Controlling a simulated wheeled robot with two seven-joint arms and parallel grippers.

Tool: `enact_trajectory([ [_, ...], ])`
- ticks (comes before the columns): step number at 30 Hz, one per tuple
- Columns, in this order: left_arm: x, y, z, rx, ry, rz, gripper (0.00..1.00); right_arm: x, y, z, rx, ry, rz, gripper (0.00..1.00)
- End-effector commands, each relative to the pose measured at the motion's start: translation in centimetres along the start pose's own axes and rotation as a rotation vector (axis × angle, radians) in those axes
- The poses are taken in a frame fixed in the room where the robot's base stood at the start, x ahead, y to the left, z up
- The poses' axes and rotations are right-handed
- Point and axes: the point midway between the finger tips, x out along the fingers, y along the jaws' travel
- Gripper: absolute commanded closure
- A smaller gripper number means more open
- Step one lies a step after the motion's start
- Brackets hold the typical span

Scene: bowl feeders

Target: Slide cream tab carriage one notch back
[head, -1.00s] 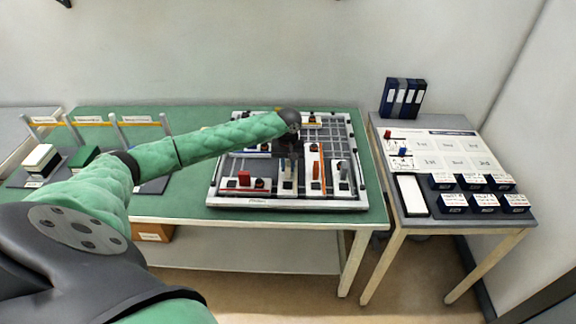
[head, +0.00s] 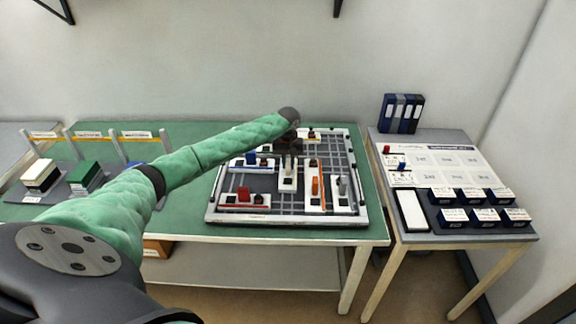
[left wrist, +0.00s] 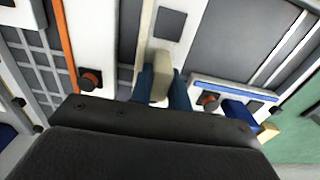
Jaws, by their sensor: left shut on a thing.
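The cream tab (head: 288,163) stands upright on a white carriage (head: 287,183) in the middle of the framed board. My left gripper (head: 288,153) is over it from above. In the left wrist view my left gripper (left wrist: 162,92) has its blue fingers on both sides of the cream tab (left wrist: 160,68), shut on it. The carriage's front end shows in the head view, with bare grey board before it. My dark gripper body hides part of its back end. My right gripper is not in view.
Beside the carriage are the orange-bar carriage (head: 315,188), a grey-tab carriage (head: 341,190), a red-tab carriage (head: 243,198) in front and a blue-tab carriage (head: 251,160) at left. A side table (head: 440,236) with dark bins stands at right.

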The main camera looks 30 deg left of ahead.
Motion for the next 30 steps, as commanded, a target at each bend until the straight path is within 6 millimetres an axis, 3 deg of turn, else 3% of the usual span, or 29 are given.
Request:
enact_trajectory([
  [2, 0.0, 0.0, 0.0, 0.000, -0.001, 0.000, 1.00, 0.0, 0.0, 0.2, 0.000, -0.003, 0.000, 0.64],
  [3, 0.0, 0.0, 0.0, 0.000, -0.001, 0.000, 0.76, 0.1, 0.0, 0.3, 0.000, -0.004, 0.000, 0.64],
  [6, 0.0, 0.0, 0.0, 0.000, -0.001, 0.000, 0.60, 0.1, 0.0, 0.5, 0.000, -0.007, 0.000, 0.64],
  [14, 0.0, 0.0, 0.0, 0.000, 0.000, 0.000, 0.60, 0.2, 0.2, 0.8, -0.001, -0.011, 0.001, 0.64],
  [19, -1.1, 0.0, 0.0, 0.000, 0.001, 0.000, 0.60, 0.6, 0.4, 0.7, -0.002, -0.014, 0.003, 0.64],
  [22, -2.4, 0.0, 0.0, 0.000, 0.002, 0.000, 0.60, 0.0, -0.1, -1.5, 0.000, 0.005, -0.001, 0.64],
  [30, -6.1, 0.0, 0.0, 0.001, 0.001, 0.001, 0.60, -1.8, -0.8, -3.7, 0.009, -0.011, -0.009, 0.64],
])
